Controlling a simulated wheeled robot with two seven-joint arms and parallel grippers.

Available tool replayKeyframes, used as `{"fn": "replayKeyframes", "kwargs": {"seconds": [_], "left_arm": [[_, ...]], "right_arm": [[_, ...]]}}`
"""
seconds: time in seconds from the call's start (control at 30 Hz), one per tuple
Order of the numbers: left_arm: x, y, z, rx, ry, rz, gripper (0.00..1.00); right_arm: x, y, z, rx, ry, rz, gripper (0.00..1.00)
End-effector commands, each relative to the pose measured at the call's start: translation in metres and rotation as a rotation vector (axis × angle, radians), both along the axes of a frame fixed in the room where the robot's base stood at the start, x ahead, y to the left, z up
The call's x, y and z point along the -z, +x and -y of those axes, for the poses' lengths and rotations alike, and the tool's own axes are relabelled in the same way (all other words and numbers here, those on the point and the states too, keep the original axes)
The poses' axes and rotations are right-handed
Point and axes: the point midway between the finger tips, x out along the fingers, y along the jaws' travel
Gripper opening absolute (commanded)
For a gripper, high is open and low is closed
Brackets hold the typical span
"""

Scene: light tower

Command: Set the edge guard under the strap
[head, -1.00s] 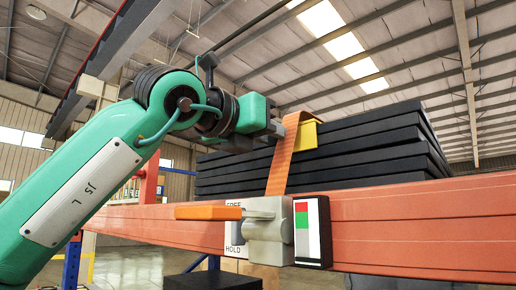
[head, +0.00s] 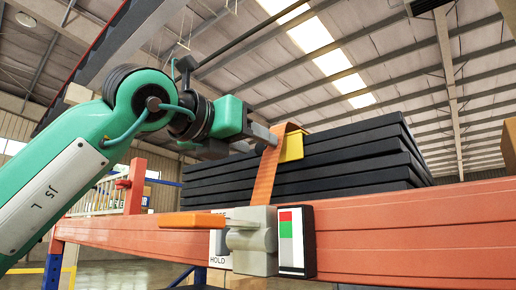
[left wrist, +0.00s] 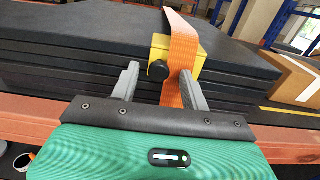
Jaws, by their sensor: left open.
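The yellow edge guard (head: 292,147) sits at the top front edge of the stack of black sheets (head: 345,165). The orange strap (head: 264,182) passes over it and runs down in front. In the left wrist view, the guard (left wrist: 160,48) shows yellow on both sides of the strap (left wrist: 182,45), and a black knob (left wrist: 158,71) sticks out of it. My left gripper (head: 262,136) is at the guard's front. In the left wrist view, its open fingers (left wrist: 159,82) stand either side of the knob, the right one overlapping the strap. My right gripper is out of view.
A red beam (head: 410,235) runs along below the stack. On it is a grey ratchet housing (head: 252,240) with an orange lever (head: 192,219) and a red-green indicator (head: 290,238). A cardboard box (left wrist: 290,78) stands right in the left wrist view.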

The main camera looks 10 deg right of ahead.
Motion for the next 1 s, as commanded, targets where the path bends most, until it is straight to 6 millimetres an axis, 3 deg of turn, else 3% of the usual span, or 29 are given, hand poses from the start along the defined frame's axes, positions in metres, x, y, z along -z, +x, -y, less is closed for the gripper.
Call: {"fn": "replayKeyframes", "kwargs": {"seconds": [0.07,0.2,0.5,1.0], "left_arm": [[0.003,-0.011,-0.016,-0.003,-0.003,0.005,0.46],[0.003,-0.031,-0.043,-0.002,-0.003,0.005,0.46],[0.001,-0.062,-0.085,-0.002,-0.003,0.003,0.46],[-0.001,-0.068,-0.093,0.000,-0.001,0.001,0.46]], "right_arm": [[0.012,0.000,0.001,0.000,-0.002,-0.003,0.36],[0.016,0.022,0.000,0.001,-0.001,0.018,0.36],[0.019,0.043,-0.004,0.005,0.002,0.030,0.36],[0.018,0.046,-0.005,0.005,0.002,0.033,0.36]]}}
